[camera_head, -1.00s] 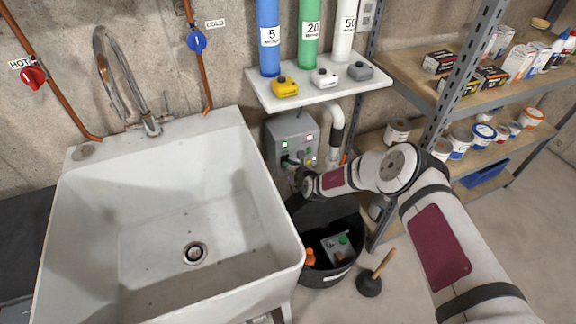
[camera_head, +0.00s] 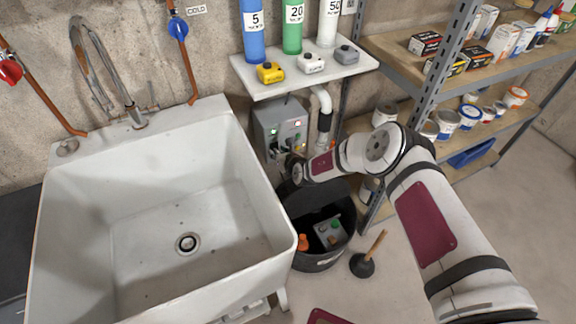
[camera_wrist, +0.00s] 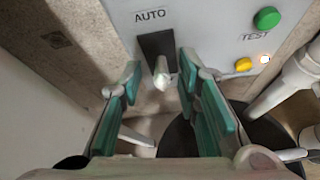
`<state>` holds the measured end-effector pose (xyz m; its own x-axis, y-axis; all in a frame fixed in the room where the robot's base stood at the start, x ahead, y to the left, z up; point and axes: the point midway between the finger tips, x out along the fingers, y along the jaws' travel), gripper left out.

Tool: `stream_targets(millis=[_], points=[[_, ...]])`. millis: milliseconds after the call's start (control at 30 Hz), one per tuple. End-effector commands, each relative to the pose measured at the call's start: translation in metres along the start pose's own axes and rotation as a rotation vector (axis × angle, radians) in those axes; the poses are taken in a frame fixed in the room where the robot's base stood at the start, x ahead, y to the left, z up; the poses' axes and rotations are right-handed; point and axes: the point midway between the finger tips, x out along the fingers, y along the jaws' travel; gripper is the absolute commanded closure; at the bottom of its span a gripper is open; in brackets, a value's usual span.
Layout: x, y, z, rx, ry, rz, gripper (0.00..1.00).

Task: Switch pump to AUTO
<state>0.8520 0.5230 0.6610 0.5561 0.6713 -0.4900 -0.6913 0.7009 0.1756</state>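The grey pump control box (camera_head: 281,122) hangs on the wall below the white shelf, right of the sink. In the wrist view its face shows an AUTO label (camera_wrist: 150,16) above a black slot (camera_wrist: 158,44). A pale switch lever (camera_wrist: 161,72) sticks out from the slot, its tip low, away from AUTO. My gripper (camera_wrist: 158,80) is open, with one teal-padded finger on each side of the lever. Gaps show between the lever and both fingers. In the head view my gripper (camera_head: 284,156) is at the box's lower front, its fingers small and partly hidden.
A green button (camera_wrist: 267,18), a yellow button (camera_wrist: 244,64) and a lit lamp (camera_wrist: 264,58) are right of the slot. A white pipe (camera_head: 323,104) runs beside the box. A black bucket (camera_head: 318,258) stands below. The sink (camera_head: 165,283) is left; the metal shelving (camera_head: 428,84) is right.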

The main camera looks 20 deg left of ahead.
Motion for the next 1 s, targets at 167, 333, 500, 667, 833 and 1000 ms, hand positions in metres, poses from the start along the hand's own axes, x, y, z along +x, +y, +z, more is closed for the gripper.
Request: stream_targets(millis=[167,333,500,667,833,1000], points=[[-0.012,0.004,-0.001,-0.009,0.002,0.005,0.7],[-0.028,-0.002,0.003,-0.006,-0.001,-0.001,0.7],[-0.056,-0.008,-0.017,0.008,0.003,-0.003,0.7],[-0.083,-0.009,-0.03,0.003,0.002,-0.002,0.7],[-0.11,-0.012,-0.045,0.002,0.001,-0.003,0.7],[-0.126,-0.014,-0.054,0.001,-0.001,-0.003,0.7]])
